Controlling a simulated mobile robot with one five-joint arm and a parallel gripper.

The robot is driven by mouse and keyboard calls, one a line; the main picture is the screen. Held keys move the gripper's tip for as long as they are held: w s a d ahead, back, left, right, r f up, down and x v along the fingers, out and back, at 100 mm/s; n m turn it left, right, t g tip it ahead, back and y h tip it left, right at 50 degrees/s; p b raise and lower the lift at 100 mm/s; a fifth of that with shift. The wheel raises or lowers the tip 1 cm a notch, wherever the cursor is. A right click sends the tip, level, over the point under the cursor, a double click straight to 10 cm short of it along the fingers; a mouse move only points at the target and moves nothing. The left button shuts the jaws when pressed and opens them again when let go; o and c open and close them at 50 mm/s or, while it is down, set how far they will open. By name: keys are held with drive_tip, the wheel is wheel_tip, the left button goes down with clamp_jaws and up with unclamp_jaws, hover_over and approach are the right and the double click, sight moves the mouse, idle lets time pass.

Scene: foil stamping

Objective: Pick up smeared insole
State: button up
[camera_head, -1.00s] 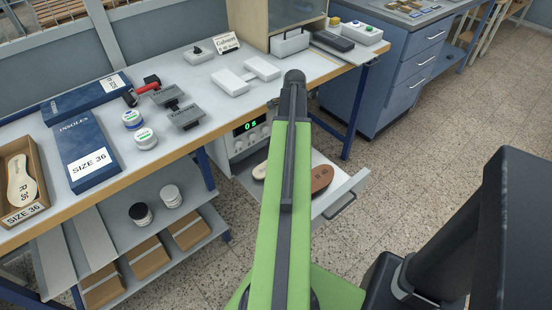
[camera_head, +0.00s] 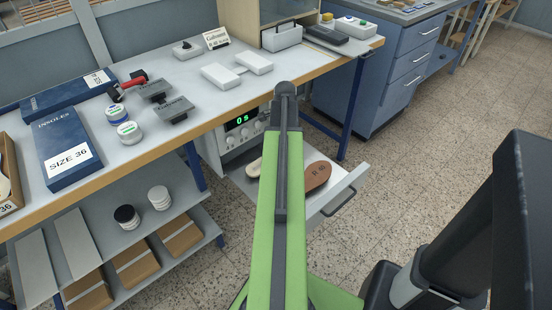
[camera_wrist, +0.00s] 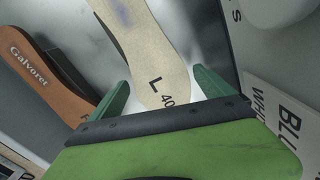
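A pale cream insole (camera_wrist: 155,50) marked "L 40" shows in the wrist view, with a bluish smear near its top edge. My gripper (camera_wrist: 160,78) has its two green fingers spread apart on either side of the insole's heel end. I cannot tell whether they touch it. In the head view, a pale insole (camera_head: 254,168) in the open drawer is mostly hidden behind my arm. A brown insole marked "R 36" (camera_head: 317,177) lies beside it. My gripper is hidden in the head view. In the wrist view, a brown insole marked "Galvoret" (camera_wrist: 45,80) lies left of the pale one.
The open drawer (camera_head: 344,186) sits below the bench (camera_head: 205,125), next to a unit reading "0 s" (camera_head: 241,122). Labelled white items (camera_wrist: 285,100) show at right in the wrist view. The bench holds boxes, jars and stamping tools.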

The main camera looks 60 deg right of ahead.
drive_tip(key=c, duration=1.1)
drive_tip(key=shift+r, duration=0.1)
wheel_tip(320, 180, up, 4)
drive_tip(key=p, duration=0.4)
drive_tip(key=shift+r, duration=0.2)
drive_tip(key=s+r+p, duration=0.2)
drive_tip(key=s, duration=0.2)
drive_tip(key=s+r+p, duration=0.2)
drive_tip(key=s, duration=0.1)
drive_tip(key=s+r+p, duration=0.2)
drive_tip(key=s+p, duration=0.1)
drive_tip(key=s, duration=0.1)
drive_tip(key=shift+s+a+r, duration=0.2)
drive_tip(key=shift+s+r, duration=0.05)
drive_tip(key=shift+s, duration=0.1)
